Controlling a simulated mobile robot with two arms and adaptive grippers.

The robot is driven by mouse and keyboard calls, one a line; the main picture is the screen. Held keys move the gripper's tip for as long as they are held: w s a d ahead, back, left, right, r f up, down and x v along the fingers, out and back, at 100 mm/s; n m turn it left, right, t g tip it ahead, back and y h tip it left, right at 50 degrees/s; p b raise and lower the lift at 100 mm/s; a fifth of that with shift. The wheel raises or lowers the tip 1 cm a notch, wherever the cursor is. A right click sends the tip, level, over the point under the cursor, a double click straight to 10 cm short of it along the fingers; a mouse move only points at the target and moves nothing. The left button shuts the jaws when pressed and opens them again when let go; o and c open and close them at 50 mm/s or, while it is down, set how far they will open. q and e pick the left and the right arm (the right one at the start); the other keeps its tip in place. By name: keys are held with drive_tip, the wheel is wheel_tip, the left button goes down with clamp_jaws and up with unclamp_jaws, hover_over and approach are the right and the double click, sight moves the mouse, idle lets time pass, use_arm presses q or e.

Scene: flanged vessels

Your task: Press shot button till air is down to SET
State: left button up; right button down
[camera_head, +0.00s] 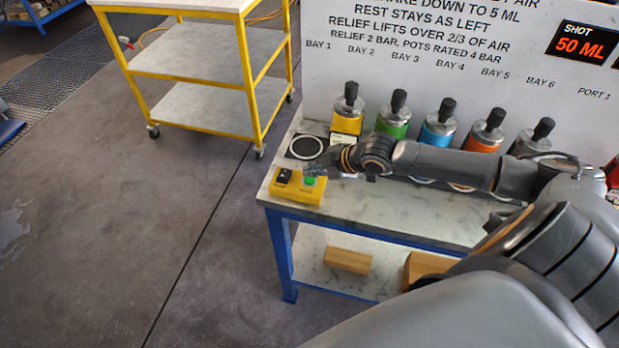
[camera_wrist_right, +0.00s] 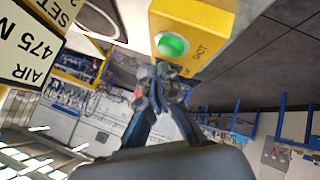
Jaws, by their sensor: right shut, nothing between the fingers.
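The yellow button box (camera_head: 298,192) sits at the front left corner of the bench and carries a green button (camera_head: 309,181) and a black part (camera_head: 283,175). My right gripper (camera_head: 316,172) is at the green button and partly covers the box. In the right wrist view the green button (camera_wrist_right: 173,46) is lit, with "SHOT" lettering beside it. The shut, empty fingertips (camera_wrist_right: 163,72) are at the box edge close to the button; I cannot tell whether they touch it. My left gripper is not in view.
Several flanged vessels with black tops, such as the yellow one (camera_head: 347,112) and green one (camera_head: 395,118), line the back of the bench (camera_head: 400,215). A yellow cart (camera_head: 195,105) stands left; a sign reads "SHOT 50 ML".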

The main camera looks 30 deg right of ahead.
sight(312, 180)
idle(0.7)
drive_tip(key=shift+f, duration=0.4)
drive_tip(key=shift+f, duration=0.5)
idle(0.5)
drive_tip(key=shift+r, duration=0.1)
drive_tip(key=shift+r+p, duration=0.75)
drive_tip(key=shift+r, duration=0.15)
wheel_tip(312, 180, up, 5)
drive_tip(key=p, duration=0.5)
idle(0.3)
